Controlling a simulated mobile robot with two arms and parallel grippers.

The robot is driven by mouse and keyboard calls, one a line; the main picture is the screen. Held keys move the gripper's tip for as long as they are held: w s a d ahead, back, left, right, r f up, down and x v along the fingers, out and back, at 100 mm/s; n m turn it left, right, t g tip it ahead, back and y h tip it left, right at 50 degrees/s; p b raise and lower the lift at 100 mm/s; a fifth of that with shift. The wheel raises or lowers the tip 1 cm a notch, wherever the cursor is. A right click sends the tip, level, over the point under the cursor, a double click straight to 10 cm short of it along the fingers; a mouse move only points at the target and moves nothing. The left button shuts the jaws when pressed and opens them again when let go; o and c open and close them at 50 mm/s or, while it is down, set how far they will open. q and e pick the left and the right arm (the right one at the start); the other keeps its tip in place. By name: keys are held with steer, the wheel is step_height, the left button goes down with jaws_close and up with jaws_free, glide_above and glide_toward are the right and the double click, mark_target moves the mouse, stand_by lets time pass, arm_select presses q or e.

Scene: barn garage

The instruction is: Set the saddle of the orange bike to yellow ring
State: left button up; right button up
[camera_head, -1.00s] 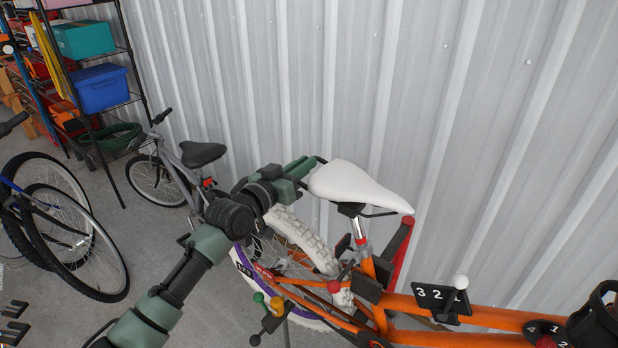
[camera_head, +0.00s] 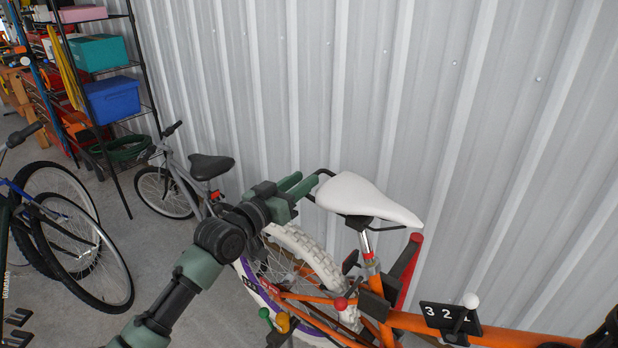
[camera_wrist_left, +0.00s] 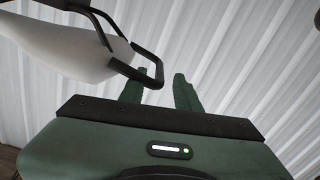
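The orange bike (camera_head: 400,322) stands along the corrugated wall. Its white saddle (camera_head: 365,198) sits on a silver seat post (camera_head: 365,242) that shows a red band (camera_head: 369,256) near the frame. I cannot make out a yellow ring on the post. A black loop (camera_head: 324,173) sticks out behind the saddle. My left gripper (camera_head: 308,184) is at this loop, behind the saddle. In the left wrist view, its two green fingers (camera_wrist_left: 160,92) are apart, and the loop (camera_wrist_left: 150,66) crosses close to the left finger. Contact is unclear. My right gripper is out of view.
A numbered black plate with a white-knobbed lever (camera_head: 450,315) is on the bike frame. A red tube (camera_head: 408,265) stands beside the seat post. A grey bike (camera_head: 175,185), another bike (camera_head: 75,250) and a shelf rack (camera_head: 110,95) are to the left.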

arm_select(q)
steer(key=v, duration=0.4)
steer(key=shift+s+a+b, duration=0.1)
steer(key=shift+s+b, duration=0.05)
steer(key=shift+b, duration=0.15)
